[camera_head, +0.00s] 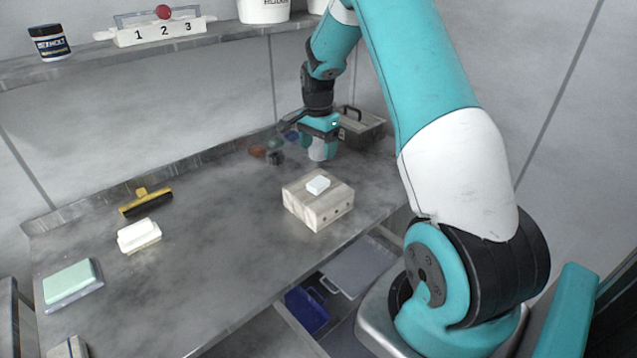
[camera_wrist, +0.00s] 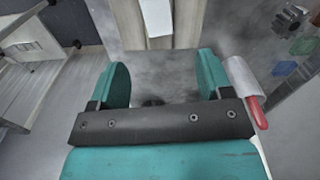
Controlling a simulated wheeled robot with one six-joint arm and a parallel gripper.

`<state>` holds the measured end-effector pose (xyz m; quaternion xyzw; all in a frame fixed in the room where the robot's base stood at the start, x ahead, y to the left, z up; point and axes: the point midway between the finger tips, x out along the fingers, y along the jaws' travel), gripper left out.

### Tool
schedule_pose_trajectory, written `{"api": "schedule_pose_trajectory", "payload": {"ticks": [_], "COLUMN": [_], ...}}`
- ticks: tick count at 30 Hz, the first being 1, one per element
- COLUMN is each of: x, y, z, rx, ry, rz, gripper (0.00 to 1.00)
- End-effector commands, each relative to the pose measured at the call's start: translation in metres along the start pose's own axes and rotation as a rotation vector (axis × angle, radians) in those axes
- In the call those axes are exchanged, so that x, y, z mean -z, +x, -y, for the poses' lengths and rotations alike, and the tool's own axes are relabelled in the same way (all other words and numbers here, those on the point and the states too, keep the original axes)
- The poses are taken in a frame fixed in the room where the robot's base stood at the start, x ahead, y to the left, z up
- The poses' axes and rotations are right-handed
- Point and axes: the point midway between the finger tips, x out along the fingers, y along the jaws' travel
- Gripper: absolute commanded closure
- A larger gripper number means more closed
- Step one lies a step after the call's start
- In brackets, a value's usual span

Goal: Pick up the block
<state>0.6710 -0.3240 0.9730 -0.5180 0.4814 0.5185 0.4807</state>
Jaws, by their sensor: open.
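A pale wooden block (camera_head: 312,208) with small dark holes in its front sits on the grey bench. A small white block (camera_head: 318,184) lies flat on top of it. My gripper (camera_head: 318,128) is behind the wooden block, above the bench and apart from both. In the wrist view my gripper (camera_wrist: 162,80) has its two teal fingers spread wide with nothing between them. Beyond the fingers, at the top edge, the wooden block (camera_wrist: 188,24) and the white block (camera_wrist: 156,18) show, partly cut off. Which one is meant by "the block" I cannot tell.
Small dark, reddish and green items lie near my gripper. A yellow-black squeegee-like tool (camera_head: 146,203), a white brush-like item (camera_head: 139,236) and a green pad (camera_head: 70,280) lie left. The bench middle is clear.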

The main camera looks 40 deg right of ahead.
Motion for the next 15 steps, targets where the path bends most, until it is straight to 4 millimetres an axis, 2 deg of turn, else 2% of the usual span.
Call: {"api": "schedule_pose_trajectory", "payload": {"ticks": [3,6,15], "x": [-0.001,-0.001,-0.002], "y": [0.026,0.043,0.068], "z": [-0.001,-0.001,-0.002], "rx": [-0.004,-0.003,-0.002], "ry": [-0.002,-0.002,-0.004], "rz": [0.003,0.002,0.002], "gripper": [0.28,0.28,0.28]}}
